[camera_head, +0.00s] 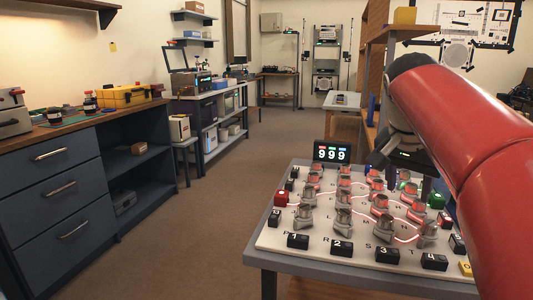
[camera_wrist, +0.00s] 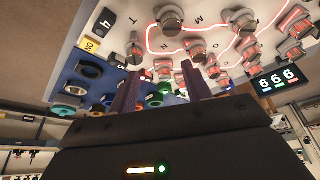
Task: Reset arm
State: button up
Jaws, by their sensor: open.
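My red arm comes in from the right in the head view and ends in my dark gripper (camera_head: 397,180), which hangs over the right back part of a white board (camera_head: 270,238) on a grey table. In the wrist view, my gripper (camera_wrist: 160,72) has two purple fingers, spread apart with nothing held between them. Several grey metal knobs (camera_head: 303,217) stand on the board, joined by glowing red lines. Knobs also show beyond the fingers in the wrist view (camera_wrist: 168,18). My arm hides part of the board's right side.
A small display (camera_head: 332,152) at the board's back reads 999. A red button (camera_head: 281,199) and a green one (camera_head: 436,201) sit at its sides. A wooden shelf (camera_head: 399,32) stands behind my arm. A blue cabinet (camera_head: 55,185) lines the left; the brown floor between is clear.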

jog(key=s+a+f+n, duration=0.2)
jog(key=s+f, duration=0.1)
jog(key=s+a+f+n+t+y, duration=0.1)
jog(key=s+a+f, duration=0.2)
jog(key=s+a+f+n, duration=0.2)
jog(key=s+f, duration=0.1)
jog(key=shift+s+a+f+n+t+y, duration=0.2)
jog(key=shift+s+f+n+t+y, duration=0.1)
jog(key=shift+f+y, duration=0.1)
jog(key=s+a+f+n+y, duration=0.1)
jog(key=s+a+f+n, duration=0.2)
jog(key=s+f, duration=0.4)
notch_tip(320, 180, down, 3)
jog(key=shift+s+a+f+n+t+y, duration=0.2)
jog(key=shift+s+a+n+t+y, duration=0.1)
jog(key=shift+t, duration=0.1)
dwell(0.7)
